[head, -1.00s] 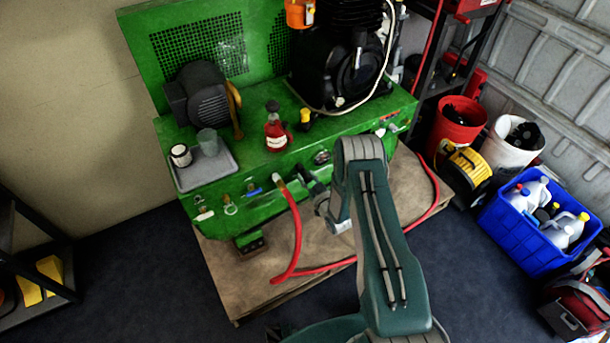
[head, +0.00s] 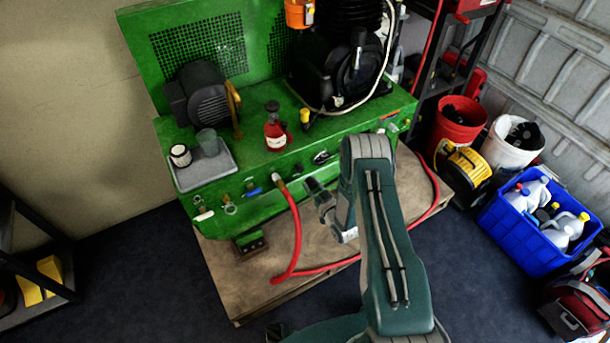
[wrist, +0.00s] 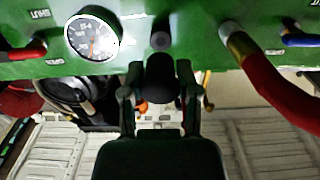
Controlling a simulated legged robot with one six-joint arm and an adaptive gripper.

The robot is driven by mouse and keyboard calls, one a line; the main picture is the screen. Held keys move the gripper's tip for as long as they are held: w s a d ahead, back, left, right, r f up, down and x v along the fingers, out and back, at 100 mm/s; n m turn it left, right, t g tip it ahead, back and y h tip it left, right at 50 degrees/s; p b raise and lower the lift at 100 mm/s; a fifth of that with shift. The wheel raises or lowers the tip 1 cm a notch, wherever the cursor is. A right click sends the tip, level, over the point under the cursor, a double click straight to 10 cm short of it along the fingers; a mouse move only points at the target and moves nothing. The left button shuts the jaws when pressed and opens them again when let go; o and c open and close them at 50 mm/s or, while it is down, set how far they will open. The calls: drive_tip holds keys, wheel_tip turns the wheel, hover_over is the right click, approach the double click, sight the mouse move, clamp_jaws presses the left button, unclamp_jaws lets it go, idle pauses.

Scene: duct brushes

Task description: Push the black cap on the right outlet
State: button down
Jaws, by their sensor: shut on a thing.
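The green panel (head: 240,210) has a red hose (head: 297,235) on a brass fitting. Right of this fitting is a dark, round outlet (head: 298,170). In the wrist view the outlet (wrist: 160,41) sits between the white gauge (wrist: 93,37) and the hose fitting (wrist: 237,42). My gripper (wrist: 158,90) is shut on the black cap (wrist: 160,75), whose end points at the panel. The cap is just below the outlet in that picture; the remaining distance in depth cannot be told. In the head view my gripper (head: 315,193) is in front of the panel, and the cap is hard to make out.
A red bottle (head: 275,130) and a grey tray (head: 205,170) stand on the green bench top. The red hose loops down across the brown board (head: 250,285) and behind my arm. A blue crate (head: 530,240) and buckets stand at the right.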

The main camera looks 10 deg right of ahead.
drive_tip(key=shift+v, duration=0.85)
drive_tip(key=shift+w+d, duration=0.1)
